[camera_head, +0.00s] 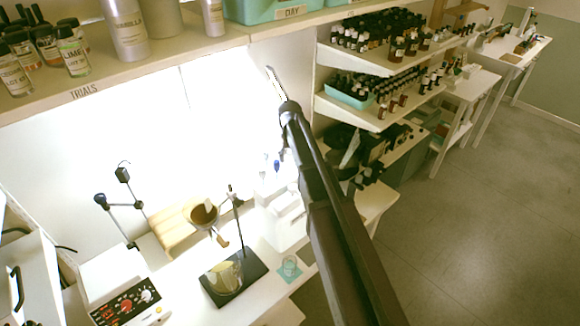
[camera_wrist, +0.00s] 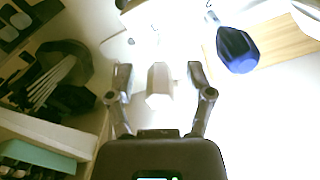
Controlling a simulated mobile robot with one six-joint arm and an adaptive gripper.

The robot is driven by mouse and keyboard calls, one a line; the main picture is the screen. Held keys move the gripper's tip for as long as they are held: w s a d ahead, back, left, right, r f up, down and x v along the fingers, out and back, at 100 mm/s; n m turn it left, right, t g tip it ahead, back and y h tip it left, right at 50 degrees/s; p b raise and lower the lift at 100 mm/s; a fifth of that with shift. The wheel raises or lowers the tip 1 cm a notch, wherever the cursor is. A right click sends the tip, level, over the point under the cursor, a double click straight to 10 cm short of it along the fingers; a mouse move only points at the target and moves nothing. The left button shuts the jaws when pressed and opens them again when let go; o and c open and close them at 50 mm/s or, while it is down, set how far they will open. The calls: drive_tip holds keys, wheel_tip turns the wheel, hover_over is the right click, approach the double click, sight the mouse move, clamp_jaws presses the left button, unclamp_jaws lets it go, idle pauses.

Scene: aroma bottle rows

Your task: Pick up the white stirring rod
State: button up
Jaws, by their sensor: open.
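My gripper (camera_wrist: 160,74) is open in the wrist view, one finger on each side of a pale, blunt-ended piece (camera_wrist: 160,88). This piece may be the top of the white stirring rod; I see a gap between it and each finger. A dark blue handle-like piece (camera_wrist: 238,50) is to the right of the fingers. In the head view, a small blue top (camera_head: 277,166) shows above a white holder (camera_head: 287,212) on the bench, left of my arm. Glare and my arm hide much there, and I cannot make out the whole rod.
An upper shelf (camera_head: 160,75) with bottles is at the left. Bottle shelves (camera_head: 385,118) are right of my arm. The floor at the right is clear.

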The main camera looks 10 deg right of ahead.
clamp_jaws()
drive_tip(key=shift+r, duration=0.2)
wheel_tip(320, 180, up, 10)
drive_tip(key=p, duration=1)
drive_tip(key=shift+f, duration=0.2)
drive_tip(key=shift+s, duration=0.1)
idle(0.6)
